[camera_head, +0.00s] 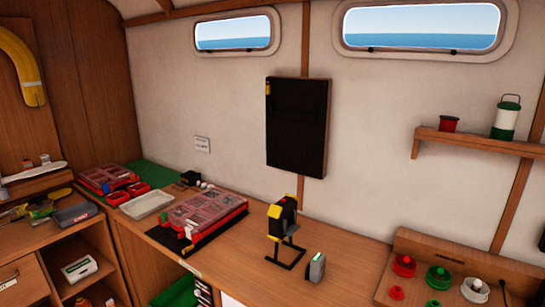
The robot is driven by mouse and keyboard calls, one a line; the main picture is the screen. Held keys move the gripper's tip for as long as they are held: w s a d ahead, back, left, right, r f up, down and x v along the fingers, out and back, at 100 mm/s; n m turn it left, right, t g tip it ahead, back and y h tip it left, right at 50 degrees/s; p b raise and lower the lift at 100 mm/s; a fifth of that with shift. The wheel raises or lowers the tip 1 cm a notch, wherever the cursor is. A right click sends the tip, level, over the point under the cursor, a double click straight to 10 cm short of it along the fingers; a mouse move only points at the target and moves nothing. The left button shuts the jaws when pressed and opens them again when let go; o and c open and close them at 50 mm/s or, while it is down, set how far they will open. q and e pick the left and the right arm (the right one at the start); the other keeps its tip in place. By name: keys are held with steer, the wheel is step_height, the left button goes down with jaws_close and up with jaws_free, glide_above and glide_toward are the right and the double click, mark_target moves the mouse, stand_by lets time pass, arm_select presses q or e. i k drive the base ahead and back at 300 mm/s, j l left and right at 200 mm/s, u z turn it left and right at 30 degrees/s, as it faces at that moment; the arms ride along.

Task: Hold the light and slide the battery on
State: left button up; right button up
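A yellow and black work light (281,218) stands upright on a black wire stand (286,253) on the wooden bench. A small grey battery (316,268) with a green strip on its top stands on the bench just to the right of the stand, apart from the light. Neither of my grippers shows in the head view.
Red organiser cases (204,214) and a pale tray (146,204) lie on the bench (240,266) to the left. A wooden rack (440,256) with red, green and white round parts stands at the right. A black panel (298,128) hangs behind the light. Bench around the battery is clear.

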mark_target(315, 271)
steer(key=j+z, duration=0.15)
steer(key=z, duration=0.55)
steer(key=i+j+z, duration=0.1)
steer(key=j+z, duration=0.25)
steer(key=j, duration=0.15)
steer(key=j+z, duration=0.35)
steer(key=j, duration=0.2)
steer(key=j+z, duration=0.1)
steer(key=j, duration=0.45)
steer(key=k+j+z, duration=0.1)
steer(key=j, duration=0.4)
